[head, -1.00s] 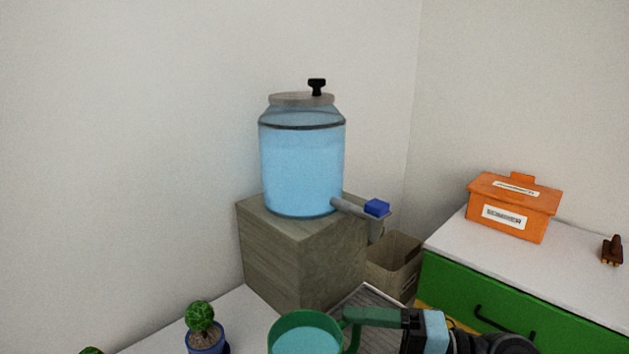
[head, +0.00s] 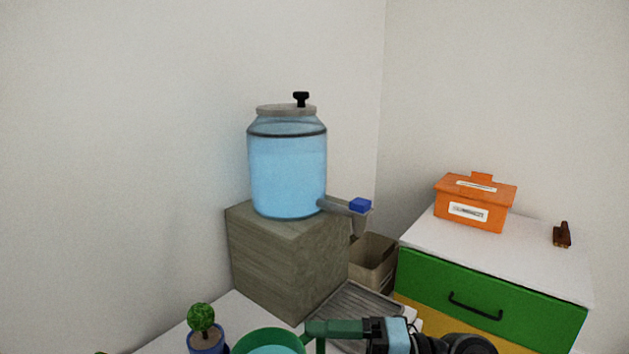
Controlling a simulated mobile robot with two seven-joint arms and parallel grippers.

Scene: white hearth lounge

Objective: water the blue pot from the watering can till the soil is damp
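The blue pot (head: 207,345) stands on the white surface at the lower left, with a small round green plant and a little brown soil showing. Whether the soil is damp cannot be told. The green watering can (head: 268,335) is just right of the pot, cut off by the bottom edge, with light blue water inside. Its spout is not visible. My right gripper (head: 372,335) comes in from the right and is shut on the can's handle. My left gripper is out of view.
A water dispenser (head: 287,170) with a blue-topped tap (head: 360,205) stands on a wooden block (head: 285,260). A ridged tray (head: 350,312) lies below the tap. A bin (head: 373,262), green drawer cabinet (head: 480,295) and orange box (head: 475,203) are right.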

